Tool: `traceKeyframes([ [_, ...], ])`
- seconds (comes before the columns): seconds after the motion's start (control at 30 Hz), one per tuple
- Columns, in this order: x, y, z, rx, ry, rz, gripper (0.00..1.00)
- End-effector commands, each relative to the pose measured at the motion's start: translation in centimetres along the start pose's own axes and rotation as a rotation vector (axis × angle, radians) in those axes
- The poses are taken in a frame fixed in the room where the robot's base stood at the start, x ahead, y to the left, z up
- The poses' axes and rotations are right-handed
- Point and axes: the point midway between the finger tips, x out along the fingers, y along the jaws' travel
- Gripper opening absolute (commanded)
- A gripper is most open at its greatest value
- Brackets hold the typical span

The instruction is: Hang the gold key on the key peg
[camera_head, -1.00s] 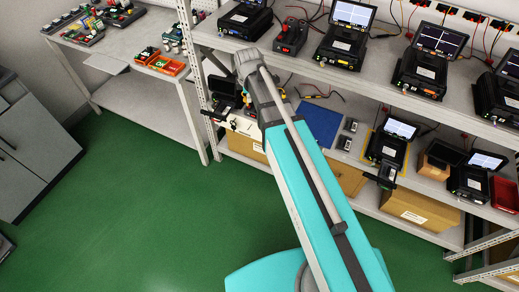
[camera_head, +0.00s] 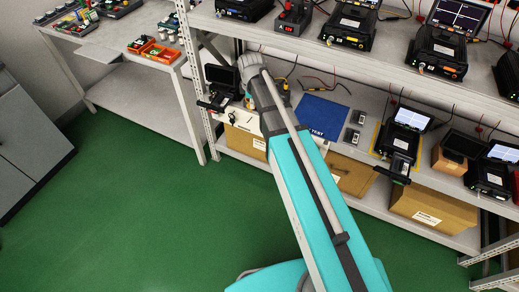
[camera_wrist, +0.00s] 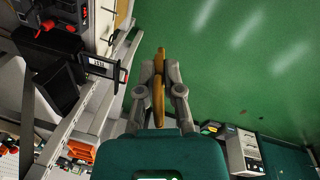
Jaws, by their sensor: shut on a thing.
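The gold key (camera_wrist: 158,102) is in the wrist view, a long yellow-gold strip running between the fingers and a little past their tips. My gripper (camera_wrist: 159,68) is shut on it and holds it in the air, with the green floor behind. In the head view my arm hides most of the gripper and the key. A white panel (camera_head: 231,117) with a small dark item hangs at the front of the lower shelf, close to my wrist. I cannot clearly make out the key peg in either view.
A rack upright (camera_head: 208,125) and a dark monitor (camera_head: 221,77) are close to my wrist. The lower shelf holds a blue mat (camera_head: 325,115) and several testers, with cardboard boxes (camera_head: 432,205) below. The green floor (camera_head: 130,215) in front is clear.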

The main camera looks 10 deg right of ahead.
Motion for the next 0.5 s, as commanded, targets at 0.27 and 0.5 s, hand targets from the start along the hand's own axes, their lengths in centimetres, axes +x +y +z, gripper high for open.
traceKeyframes([
  [0.27, 5.7, 0.0, 0.4, 0.064, -0.006, -0.018, 0.0],
  [0.5, 9.7, 0.1, 0.8, 0.122, -0.012, -0.033, 0.0],
])
